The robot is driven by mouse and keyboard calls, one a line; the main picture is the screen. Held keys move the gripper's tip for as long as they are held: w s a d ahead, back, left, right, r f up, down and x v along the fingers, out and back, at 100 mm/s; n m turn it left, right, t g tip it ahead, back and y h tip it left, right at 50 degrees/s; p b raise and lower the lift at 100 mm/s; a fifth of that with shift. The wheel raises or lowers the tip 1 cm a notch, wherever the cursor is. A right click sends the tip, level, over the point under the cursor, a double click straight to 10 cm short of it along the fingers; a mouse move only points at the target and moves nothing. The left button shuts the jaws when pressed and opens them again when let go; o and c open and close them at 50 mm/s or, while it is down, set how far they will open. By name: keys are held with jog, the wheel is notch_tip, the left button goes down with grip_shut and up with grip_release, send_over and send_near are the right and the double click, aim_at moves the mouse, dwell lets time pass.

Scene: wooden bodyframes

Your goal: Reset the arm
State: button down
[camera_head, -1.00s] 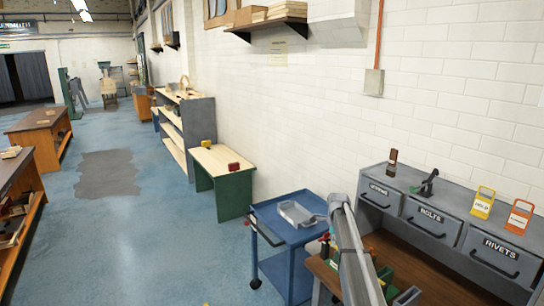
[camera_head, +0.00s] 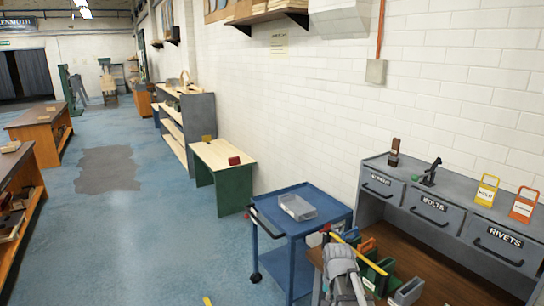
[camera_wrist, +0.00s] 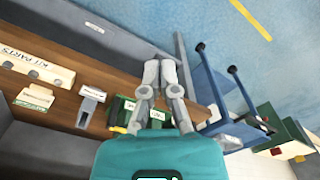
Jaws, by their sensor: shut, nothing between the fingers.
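My gripper (camera_wrist: 160,68) is in the middle of the wrist view. Its two grey fingers are together with nothing between them. Part of my grey arm shows at the bottom of the head view, in front of the workbench (camera_head: 412,258) and beside the blue cart (camera_head: 292,222). In the wrist view the fingers are over the brown bench top (camera_wrist: 55,50), close to the green bins (camera_wrist: 122,108). I cannot tell their height above it.
A clear grey tray (camera_head: 298,207) lies on the cart. Drawers labelled BOLTS (camera_head: 430,206) and RIVETS (camera_head: 498,243) line the bench's back. A yellow HOLD tag (camera_head: 486,192) and an orange tag (camera_head: 523,207) stand on top. Blue floor (camera_head: 170,235) is open at left.

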jog(key=s+a+f+n, duration=0.1)
jog(key=s+n, duration=0.3)
jog(key=s, duration=0.4)
jog(key=shift+s+n+b, duration=0.3)
jog(key=shift+b, duration=0.1)
jog(key=shift+a, duration=0.1)
dwell(0.4)
